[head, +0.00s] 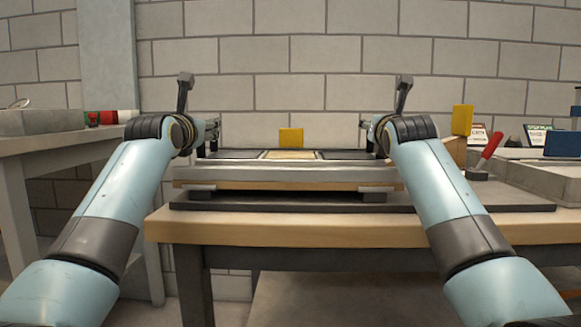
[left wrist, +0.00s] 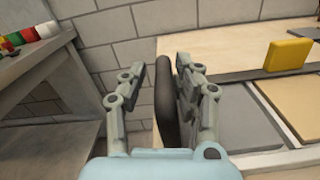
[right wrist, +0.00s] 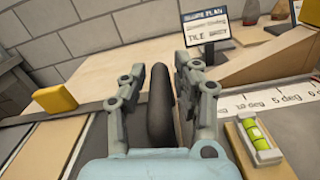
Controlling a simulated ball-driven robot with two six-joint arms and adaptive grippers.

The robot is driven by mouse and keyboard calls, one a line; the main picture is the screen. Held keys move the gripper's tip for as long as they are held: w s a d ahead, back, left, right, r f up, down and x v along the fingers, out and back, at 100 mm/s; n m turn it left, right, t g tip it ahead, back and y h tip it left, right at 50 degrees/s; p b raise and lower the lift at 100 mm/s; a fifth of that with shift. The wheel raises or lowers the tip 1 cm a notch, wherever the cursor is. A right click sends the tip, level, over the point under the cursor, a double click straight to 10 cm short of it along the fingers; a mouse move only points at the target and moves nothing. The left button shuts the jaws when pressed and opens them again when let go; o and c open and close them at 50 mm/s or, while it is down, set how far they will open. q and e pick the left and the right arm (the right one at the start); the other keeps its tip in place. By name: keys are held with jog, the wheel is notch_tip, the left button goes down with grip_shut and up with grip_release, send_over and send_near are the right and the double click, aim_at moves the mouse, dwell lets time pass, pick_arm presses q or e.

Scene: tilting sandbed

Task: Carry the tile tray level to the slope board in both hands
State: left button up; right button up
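The tray with dark and beige tile panels (head: 290,154) lies across the middle of the bench, its grey front rim (head: 290,173) looking level. My left gripper (head: 212,131) is at its left end. In the left wrist view a dark upright handle (left wrist: 166,100) stands between the open fingers, close to the right one, with a clear gap to the left one. My right gripper (head: 368,129) is at the right end. Its fingers stand apart on either side of another dark handle (right wrist: 160,112). I cannot make out the slope board for certain; a degree scale (right wrist: 290,97) lies right of this handle.
A yellow block (head: 291,137) stands behind the tray. A green spirit level (right wrist: 257,138), a sign (right wrist: 206,29) and a red-handled tool (head: 488,151) are at the right. A side table (head: 62,142) stands at the left, with a floor gap between.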

pick_arm(q)
jog(key=shift+o, duration=0.7)
jog(key=shift+s+d+r, duration=0.1)
jog(key=shift+s+r, duration=0.05)
jog(key=shift+r, duration=0.15)
pick_arm(e)
jog(key=shift+o, duration=0.7)
jog(key=shift+s+r, duration=0.15)
jog(key=shift+r, duration=0.1)
pick_arm(q)
jog(key=shift+f, duration=0.1)
pick_arm(e)
jog(key=shift+f, duration=0.1)
pick_arm(q)
jog(key=s, duration=1.1)
jog(key=shift+s+a+f, duration=0.2)
jog(key=shift+s+a, duration=0.1)
jog(key=shift+a, duration=0.1)
pick_arm(e)
jog(key=shift+a, duration=0.1)
pick_arm(q)
jog(key=shift+s, duration=0.1)
pick_arm(e)
jog(key=shift+s, duration=0.25)
jog(key=s, duration=0.6)
jog(key=shift+s+a+f, duration=0.15)
jog(key=shift+s+a, duration=0.1)
jog(key=shift+s, duration=0.15)
